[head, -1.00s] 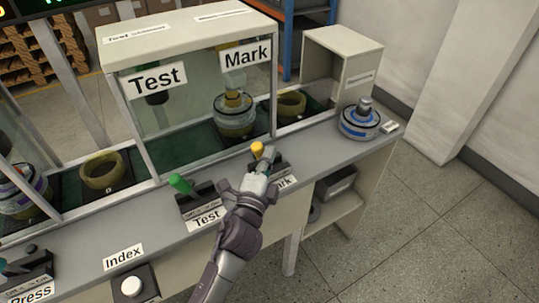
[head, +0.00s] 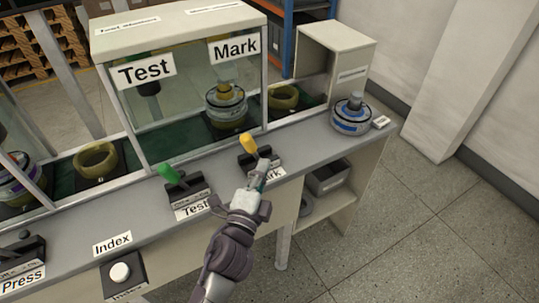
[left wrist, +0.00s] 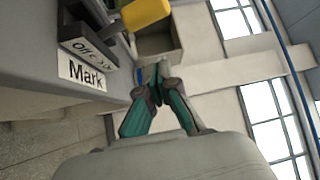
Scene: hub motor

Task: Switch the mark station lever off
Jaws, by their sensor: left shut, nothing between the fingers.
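The Mark lever has a yellow handle (head: 248,144) on a dark base on the bench front, behind a "Mark" label that my gripper partly covers. The handle leans toward the upper left in the head view. In the left wrist view, the yellow handle (left wrist: 146,12) is at the top, beside the base with "Off" lettering and the "Mark" label (left wrist: 82,74). My left gripper (head: 263,166) is shut and empty, just to the right of and in front of the lever. Its closed fingertips (left wrist: 155,84) appear apart from the handle in the wrist view. My right gripper is not in view.
The green Test lever (head: 170,175) stands to the left on the bench. The glass-fronted station (head: 180,110) is behind. A hub motor (head: 351,117) sits at the bench's right end. The Index button (head: 120,272) is at lower left. Floor to the right is clear.

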